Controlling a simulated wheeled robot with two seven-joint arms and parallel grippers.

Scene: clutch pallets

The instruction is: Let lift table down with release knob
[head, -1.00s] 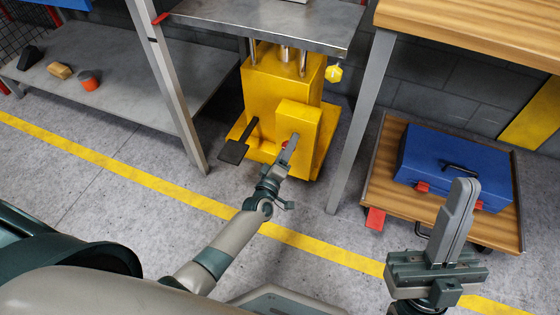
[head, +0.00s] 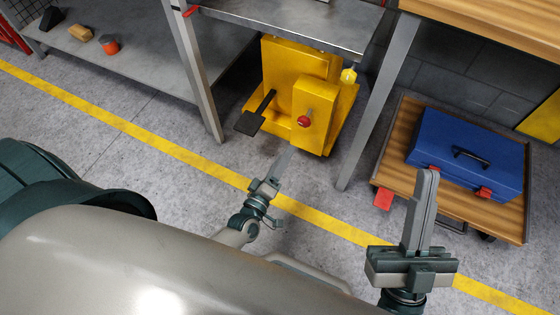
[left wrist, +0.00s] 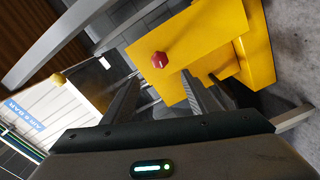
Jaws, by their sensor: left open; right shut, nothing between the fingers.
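The lift table has a yellow body (head: 283,70) on the floor under a grey metal top (head: 290,28). The red release knob (head: 304,121) sits on the front of its yellow box; it also shows in the left wrist view (left wrist: 159,59), just beyond the fingertips. My left gripper (head: 287,150) is open and apart from the knob, in front of and below it in the head view. Its two fingers show spread and empty in the left wrist view (left wrist: 160,78). My right gripper (head: 429,174) is shut and empty, in front of the blue toolbox.
A black pedal (head: 250,122) sticks out left of the yellow body. Grey legs stand either side. A blue toolbox (head: 468,152) lies on a wooden trolley (head: 400,145) at right. A grey shelf (head: 120,68) stands left.

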